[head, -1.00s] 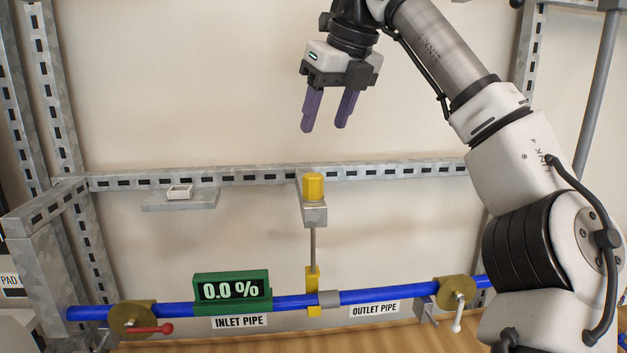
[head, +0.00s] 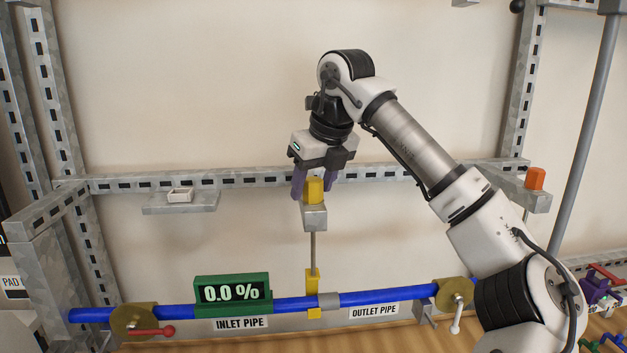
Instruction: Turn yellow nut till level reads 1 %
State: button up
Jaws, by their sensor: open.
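The yellow nut (head: 315,190) sits upright on a grey bracket (head: 314,217) at the middle of the metal rail. A thin rod runs down from the bracket to a yellow block on the blue pipe. My gripper (head: 314,194) points down, with its purple fingers open to either side of the nut. The nut hides part of the fingers, and I cannot tell whether they touch it. The green level display (head: 233,293) on the inlet side reads 0.0 %.
The blue pipe (head: 390,295) runs along the bottom, with a red-handled clamp (head: 134,321) at left and a white-handled one (head: 455,294) at right. An orange nut (head: 535,178) stands at right. A small shelf (head: 180,206) holds a white tray at left.

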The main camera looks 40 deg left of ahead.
jog(key=shift+f, duration=0.1)
jog(key=c, duration=1)
jog(key=n+g, duration=0.2)
jog(key=n, duration=0.3)
jog(key=shift+n+g, duration=0.8)
jog(key=shift+n, duration=1.3)
jog(key=shift+w+h, duration=0.1)
jog(key=shift+h, duration=0.2)
jog(key=o, duration=1)
